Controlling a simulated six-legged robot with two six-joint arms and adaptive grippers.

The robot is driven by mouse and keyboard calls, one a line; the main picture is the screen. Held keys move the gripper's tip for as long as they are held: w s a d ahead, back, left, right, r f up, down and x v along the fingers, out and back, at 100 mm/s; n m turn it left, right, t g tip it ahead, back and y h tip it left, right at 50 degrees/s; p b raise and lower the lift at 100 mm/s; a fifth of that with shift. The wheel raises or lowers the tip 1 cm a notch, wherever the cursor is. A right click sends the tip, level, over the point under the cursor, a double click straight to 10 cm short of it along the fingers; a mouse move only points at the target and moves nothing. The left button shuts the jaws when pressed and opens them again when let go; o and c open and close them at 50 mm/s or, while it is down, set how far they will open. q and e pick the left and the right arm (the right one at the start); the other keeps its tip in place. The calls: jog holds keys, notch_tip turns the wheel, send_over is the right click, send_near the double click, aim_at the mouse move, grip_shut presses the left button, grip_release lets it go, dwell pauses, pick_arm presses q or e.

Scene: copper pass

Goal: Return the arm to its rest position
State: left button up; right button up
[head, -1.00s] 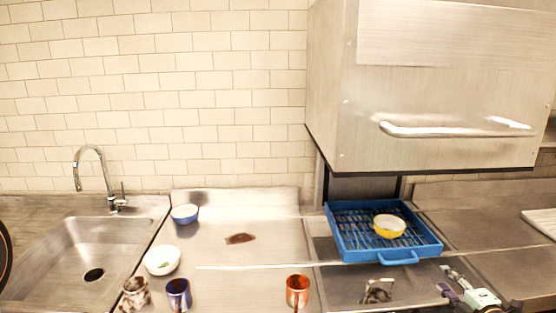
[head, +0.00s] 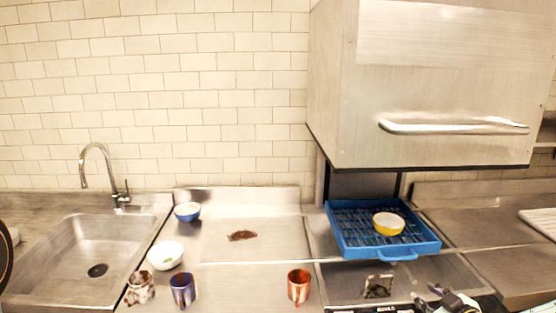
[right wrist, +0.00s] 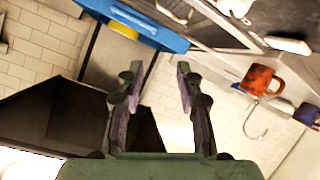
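My right gripper (head: 432,295) is at the lower right edge of the head view, in front of the blue rack and close to the counter's front. In the right wrist view its two purple-lined fingers (right wrist: 157,78) are apart with nothing between them. A yellow bowl (head: 389,224) sits in the blue rack (head: 343,243) under the steel hood. The blue rack (right wrist: 165,38) also shows at the top of the right wrist view, beyond the fingertips. My left gripper shows in neither view.
A red-orange mug (head: 299,287), a dark blue mug (head: 182,290) and a mottled mug (head: 140,288) stand along the counter front. A white bowl (head: 165,255) and a blue bowl (head: 187,212) are behind. The sink (head: 75,250) is left; the steel hood (head: 430,90) overhangs the rack.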

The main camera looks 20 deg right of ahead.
jog(key=s+a+f+m+g+y+b, duration=0.25)
jog(key=s+a+f+b, duration=0.2)
jog(key=a+f, duration=0.5)
jog(key=s+a+f+m+g+y+b, duration=0.1)
jog(key=s+a+f+m+g+b, duration=0.35)
jog(key=a+f, duration=0.45)
jog(key=s+a+f+n+g+b, duration=0.1)
jog(key=s+a+f+g+b, duration=0.2)
jog(key=s+f+b, duration=0.3)
jog(key=s+a+f+n+g+b, duration=0.2)
jog(key=s+a+f+b, duration=0.4)
jog(key=s+f, duration=0.3)
jog(key=s+g, duration=0.1)
jog(key=s, duration=0.3)
jog(key=shift+f+n+h, duration=0.2)
jog(key=shift+n+h, duration=0.1)
jog(key=shift+h, duration=0.05)
jog(key=shift+s, duration=0.1)
